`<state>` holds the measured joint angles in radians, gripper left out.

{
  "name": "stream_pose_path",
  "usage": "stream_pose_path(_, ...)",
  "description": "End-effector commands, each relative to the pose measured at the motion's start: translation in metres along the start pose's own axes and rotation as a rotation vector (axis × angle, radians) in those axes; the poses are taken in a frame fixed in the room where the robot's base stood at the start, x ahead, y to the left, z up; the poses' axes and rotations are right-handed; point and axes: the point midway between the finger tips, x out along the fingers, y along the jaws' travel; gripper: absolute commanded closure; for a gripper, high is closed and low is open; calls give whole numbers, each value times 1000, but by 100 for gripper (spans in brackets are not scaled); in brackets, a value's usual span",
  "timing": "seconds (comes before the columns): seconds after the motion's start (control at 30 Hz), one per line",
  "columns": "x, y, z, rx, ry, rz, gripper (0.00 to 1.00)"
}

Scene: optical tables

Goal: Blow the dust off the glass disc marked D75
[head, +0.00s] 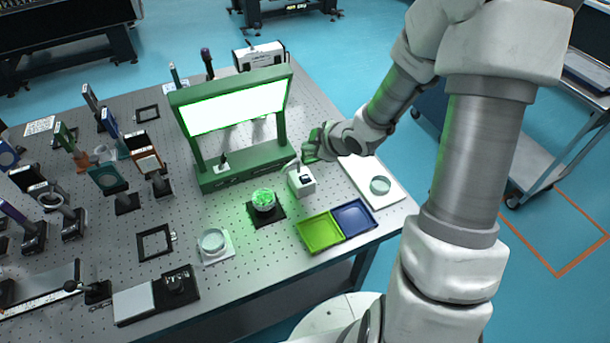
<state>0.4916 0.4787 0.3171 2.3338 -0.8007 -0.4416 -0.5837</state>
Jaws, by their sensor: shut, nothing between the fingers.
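My gripper (297,166) is shut and empty. It points down and left at the top of a small white box (302,184) with a dark patch; I cannot tell whether it touches the box. Three round glass pieces show. One (264,198) sits on a black square mount and glows bright green on top. One (213,241) sits on a white square holder at the front. One (380,185) lies on a white mat at the right. No D75 marking is legible, and I cannot make out dust.
A green-framed light panel (235,108) stands lit behind the white box. A two-part tray, lime (319,232) and blue (354,218), lies at the front edge. Several optics on posts crowd the left of the perforated table (215,285).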

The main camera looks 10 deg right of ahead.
Motion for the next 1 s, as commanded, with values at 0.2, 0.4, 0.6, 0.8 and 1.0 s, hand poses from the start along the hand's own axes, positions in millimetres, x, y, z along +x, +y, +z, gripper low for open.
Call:
stream_pose_path(0.2, 0, 0, 1, 1, -1, 0, 100)
stream_pose_path(0.4, 7, -6, 6, 1, -2, 0, 100)
stream_pose_path(0.6, 23, -17, 17, 1, -2, 0, 100)
stream_pose_path(0.8, 42, -31, 31, 1, -2, 0, 100)
stream_pose_path(1.0, 57, -42, 42, 1, -2, 0, 100)
